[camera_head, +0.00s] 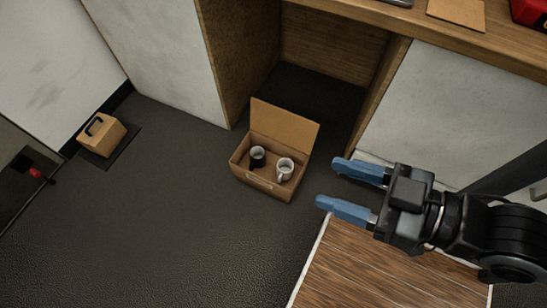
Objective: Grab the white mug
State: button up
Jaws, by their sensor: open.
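The white mug (285,169) stands in the right part of an open brown box (262,184) on the dark floor. A black mug (257,158) stands to its left in the same box. The box lid (284,127) is raised at the back. My gripper (333,183) has two blue fingers, spread apart and empty. In the picture it is to the right of the box, with its fingers pointing left toward it. I cannot tell its height above the floor. The lower parts of both mugs are partly hidden inside the box.
A wooden counter (455,32) and cabinet panels enclose a recess behind the box. A wood-grain surface (375,270) lies below my gripper at lower right. A tan block with a black handle (102,135) stands at far left. The floor (170,220) left of the box is clear.

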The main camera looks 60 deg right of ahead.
aim_at(285, 166)
jog(key=k+j+z, duration=0.3)
jog(key=z, duration=0.15)
jog(key=k+j+z, duration=0.25)
jog(key=z, duration=0.25)
jog(key=k, duration=0.1)
